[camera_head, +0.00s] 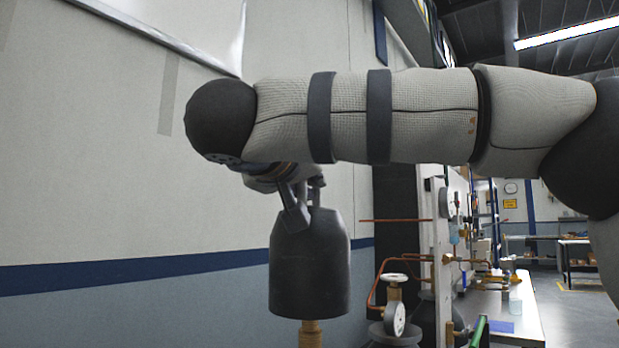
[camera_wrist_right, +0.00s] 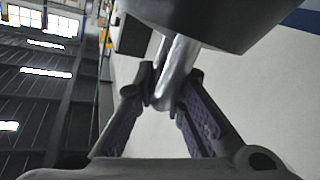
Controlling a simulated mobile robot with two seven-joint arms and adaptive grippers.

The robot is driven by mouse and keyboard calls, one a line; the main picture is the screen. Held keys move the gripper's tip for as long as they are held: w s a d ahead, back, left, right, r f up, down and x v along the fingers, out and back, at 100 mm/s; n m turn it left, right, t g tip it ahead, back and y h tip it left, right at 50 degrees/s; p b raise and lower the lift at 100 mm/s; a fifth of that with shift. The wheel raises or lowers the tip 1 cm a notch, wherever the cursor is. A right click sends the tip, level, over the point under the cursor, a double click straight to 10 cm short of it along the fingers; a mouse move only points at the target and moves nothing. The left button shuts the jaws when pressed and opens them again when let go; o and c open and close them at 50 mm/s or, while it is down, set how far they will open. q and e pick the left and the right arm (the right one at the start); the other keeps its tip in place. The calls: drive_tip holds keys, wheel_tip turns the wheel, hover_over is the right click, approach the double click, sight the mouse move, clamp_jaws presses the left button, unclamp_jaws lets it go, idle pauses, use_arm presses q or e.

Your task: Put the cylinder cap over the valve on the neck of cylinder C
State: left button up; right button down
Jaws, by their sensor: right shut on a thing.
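The cylinder cap (camera_head: 310,265) is a dark grey bell-shaped cover, hanging upright in the head view. My right gripper (camera_head: 303,203) is above it, shut on its top. In the right wrist view, the fingers (camera_wrist_right: 166,97) close on a shiny metal bar at the dark cap (camera_wrist_right: 210,18). A brass-coloured stem (camera_head: 311,334) shows directly below the cap's rim, cut off by the frame's lower edge. Whether its top is inside the cap or behind it is hidden. No label for cylinder C is readable. My left gripper is not in view.
To the right stand a gauge with a white-topped valve (camera_head: 394,300), copper pipes (camera_head: 381,265) and a white upright panel (camera_head: 430,250). A bench (camera_head: 520,325) with small items is farther right. A pale wall with a blue stripe (camera_head: 130,270) fills the left.

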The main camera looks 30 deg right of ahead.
sight(310, 268)
drive_tip(key=shift+f, duration=6.3)
drive_tip(key=c, duration=1.6)
unclamp_jaws()
drive_tip(key=shift+s+f, duration=0.1)
drive_tip(key=v, duration=1.2)
